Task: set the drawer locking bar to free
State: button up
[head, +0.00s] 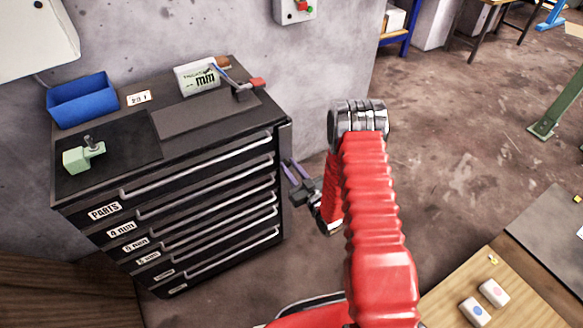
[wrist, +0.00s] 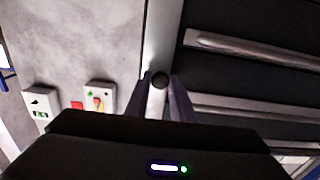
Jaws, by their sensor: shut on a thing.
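The black drawer cabinet (head: 190,190) stands against the wall in the head view, its drawers closed. A pale upright strip (wrist: 166,35) runs along the cabinet's front edge beside the drawer handles in the wrist view; it looks like the locking bar. A dark round knob (wrist: 160,80) on a pale stem (wrist: 156,103) sits by it, between my fingers. My gripper (wrist: 161,88) is shut on this knob piece. In the head view my gripper (head: 291,174) is at the cabinet's right front edge, where the fingers partly hide the bar. I cannot read the bar's setting.
On the cabinet top are a blue bin (head: 83,101), a green vise-like block (head: 83,156), a white box (head: 198,79) and a red-ended tool (head: 250,86). A wooden bench (head: 440,304) is at lower right.

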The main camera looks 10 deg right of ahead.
grip_shut()
jog(key=shift+d, duration=0.15)
jog(key=shift+d+n+y, duration=0.1)
jog(key=shift+n+y, duration=0.2)
jog(key=shift+y, duration=0.1)
jog(key=d+n+g+y, duration=0.1)
jog(key=n+g+y, duration=0.1)
jog(key=d+n+g+y, duration=0.1)
jog(key=n+g+y, duration=0.1)
jog(key=y, duration=0.1)
jog(key=d+n+g+y, duration=0.1)
jog(key=n+g+y, duration=0.1)
jog(key=y, duration=0.1)
jog(key=shift+w+d+n+g, duration=0.15)
jog(key=shift+w+n+g, duration=0.15)
jog(key=shift+n, duration=0.1)
jog(key=shift+w+d+r+n+g+y, duration=0.1)
jog(key=shift+w+d+n+g+y, duration=0.35)
jog(key=shift+n+g, duration=0.65)
jog(key=shift+w+d+f+n+g+y, duration=0.1)
jog(key=shift+n+g+y, duration=0.6)
jog(key=shift+g, duration=0.8)
jog(key=shift+w+d+r+n+g+y, duration=0.1)
jog(key=shift+w+d+n+g+y, duration=0.15)
jog(key=shift+n+g+y, duration=0.6)
jog(key=shift+w+d+n+g, duration=0.15)
jog(key=shift+n+g, duration=0.4)
jog(key=shift+g, duration=0.8)
